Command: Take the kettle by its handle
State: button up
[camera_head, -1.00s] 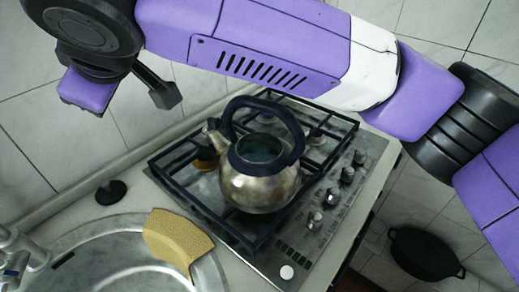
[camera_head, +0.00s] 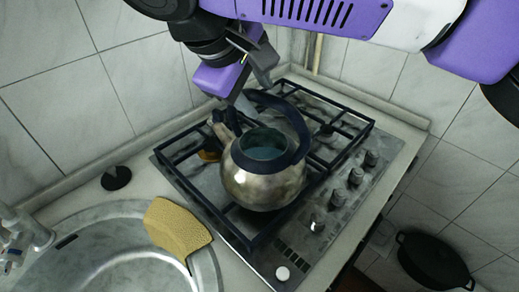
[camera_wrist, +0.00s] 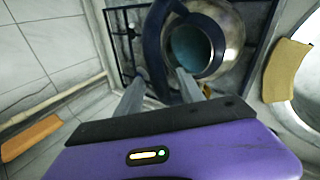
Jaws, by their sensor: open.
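The steel kettle (camera_head: 262,187) stands on the stove grate, open on top, with its dark blue arched handle (camera_head: 291,114) raised. In the wrist view the kettle (camera_wrist: 232,28) is at the top, and its handle (camera_wrist: 153,45) runs down between the two grey fingers in the picture. My gripper (camera_wrist: 160,82) is open and empty; I cannot tell whether the handle is at fingertip depth. In the head view my gripper (camera_head: 242,98) is behind the kettle, at its spout side, close to the handle. The fingertips are partly hidden there.
The stove (camera_head: 348,205) has a dark grate and several knobs at its right. A yellow sponge (camera_head: 177,228) lies on the sink edge (camera_head: 205,270). A black pot (camera_head: 432,258) is low at the right. Tiled walls stand close behind the stove.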

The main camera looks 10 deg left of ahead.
jog(key=shift+x, duration=2.35)
jog(key=shift+s, duration=0.15)
grip_shut()
jog(key=shift+r, duration=0.1)
